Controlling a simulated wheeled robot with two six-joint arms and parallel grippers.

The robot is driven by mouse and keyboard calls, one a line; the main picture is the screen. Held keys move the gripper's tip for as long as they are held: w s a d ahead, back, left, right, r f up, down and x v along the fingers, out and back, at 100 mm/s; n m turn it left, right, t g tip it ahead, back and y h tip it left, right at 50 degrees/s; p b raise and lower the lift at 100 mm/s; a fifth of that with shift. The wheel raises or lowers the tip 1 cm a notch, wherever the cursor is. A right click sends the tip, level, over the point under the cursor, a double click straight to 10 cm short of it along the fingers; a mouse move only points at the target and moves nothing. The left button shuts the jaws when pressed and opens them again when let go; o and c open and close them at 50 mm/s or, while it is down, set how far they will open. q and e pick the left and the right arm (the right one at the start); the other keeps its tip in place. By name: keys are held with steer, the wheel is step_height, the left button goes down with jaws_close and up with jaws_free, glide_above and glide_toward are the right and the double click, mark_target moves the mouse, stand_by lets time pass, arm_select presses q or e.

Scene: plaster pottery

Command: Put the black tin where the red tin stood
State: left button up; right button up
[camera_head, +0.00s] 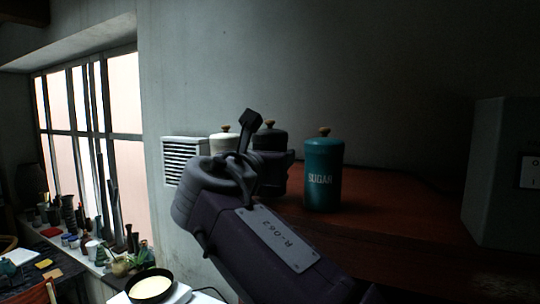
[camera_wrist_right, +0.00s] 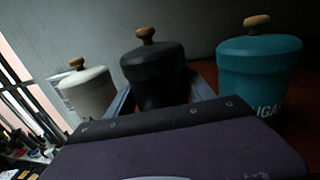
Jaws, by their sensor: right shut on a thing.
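The black tin (camera_head: 270,138) has a dark lid with a wooden knob. It sits between a white tin (camera_head: 222,143) on its left and a teal tin marked SUGAR (camera_head: 323,178) on its right. My right gripper (camera_wrist_right: 163,92) is shut on the black tin (camera_wrist_right: 153,66), one finger on each side of its body. The tin looks upright; my arm hides its base, so I cannot tell whether it touches the shelf. No red tin shows in either view. My left gripper is not in view.
The reddish-brown shelf top (camera_head: 400,205) has free room right of the teal tin, up to a grey box (camera_head: 505,170). A white vent (camera_head: 184,160) is on the wall behind. Below left are a pan (camera_head: 151,286) and a sill crowded with pots.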

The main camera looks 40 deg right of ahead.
steer(key=shift+w+d+f, duration=0.45)
steer(key=shift+d+f, duration=0.05)
steer(key=shift+d, duration=0.05)
steer(key=shift+s+a+f+b, duration=0.15)
steer(key=shift+s+a+b, duration=0.25)
steer(key=shift+a+b, duration=0.1)
steer(key=o, duration=1.2)
steer(key=shift+c, duration=0.2)
steer(key=o, duration=0.4)
steer(key=shift+w+d, duration=0.1)
steer(key=shift+d, duration=0.05)
steer(key=shift+w+d+f, duration=0.1)
steer(key=shift+w+d, duration=0.05)
arm_select(q)
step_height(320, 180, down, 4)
steer(key=b, duration=0.2)
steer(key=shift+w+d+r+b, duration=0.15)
steer(key=shift+b, duration=0.2)
arm_select(e)
steer(key=v, duration=0.9)
steer(key=shift+f, duration=0.1)
